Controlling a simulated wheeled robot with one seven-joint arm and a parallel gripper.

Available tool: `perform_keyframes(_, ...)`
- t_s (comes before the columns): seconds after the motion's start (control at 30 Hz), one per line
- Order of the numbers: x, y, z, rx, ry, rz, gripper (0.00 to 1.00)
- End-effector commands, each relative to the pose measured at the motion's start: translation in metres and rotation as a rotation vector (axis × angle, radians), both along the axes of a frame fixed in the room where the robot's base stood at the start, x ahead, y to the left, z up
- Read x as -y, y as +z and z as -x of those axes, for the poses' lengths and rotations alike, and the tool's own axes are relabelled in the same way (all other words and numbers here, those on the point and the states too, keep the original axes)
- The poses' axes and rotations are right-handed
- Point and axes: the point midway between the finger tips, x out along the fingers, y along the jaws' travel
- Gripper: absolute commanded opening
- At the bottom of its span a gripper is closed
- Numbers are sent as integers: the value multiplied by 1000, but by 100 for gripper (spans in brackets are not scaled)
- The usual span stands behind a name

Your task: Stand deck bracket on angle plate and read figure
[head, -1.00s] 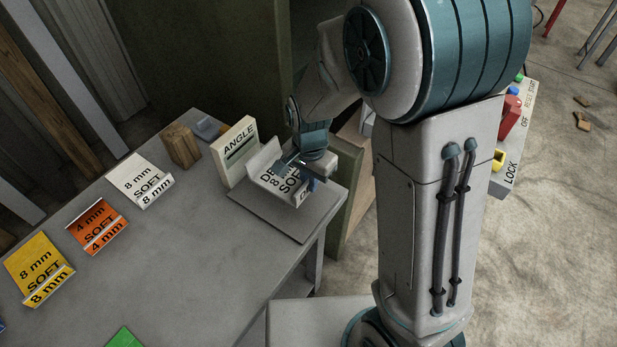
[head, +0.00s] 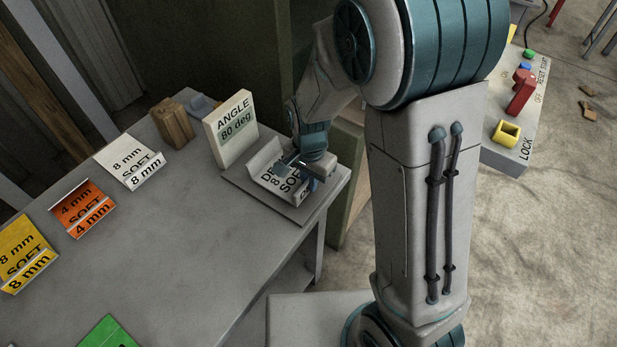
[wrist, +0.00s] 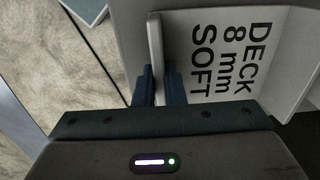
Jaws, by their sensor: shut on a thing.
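The deck bracket, a white bent plate, reads "DECK 8 mm SOFT" in the wrist view (wrist: 268,55). In the head view the deck bracket (head: 266,180) is on or just over the grey angle plate (head: 244,191), partly hidden by my gripper. My gripper (wrist: 158,88) is shut on a thin upright flange of the bracket; it also shows in the head view (head: 305,172). The angle sign (head: 231,129) behind the plate reads "ANGLE 80 deg". Whether the bracket bears fully on the plate I cannot tell.
On the bench (head: 190,245) stand a white bracket (head: 130,161), an orange bracket (head: 83,209), a yellow bracket (head: 27,253) and a green piece (head: 108,333). A wooden block (head: 173,123) stands behind. A control panel (head: 518,150) with a red lever and yellow part is at right.

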Motion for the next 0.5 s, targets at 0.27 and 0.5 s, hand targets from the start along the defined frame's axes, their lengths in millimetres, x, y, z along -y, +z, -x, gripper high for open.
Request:
perform_keyframes(0.27,0,-2,-1,2,0,-1,0)
perform_keyframes(0.5,0,-2,0,1,0,0,35)
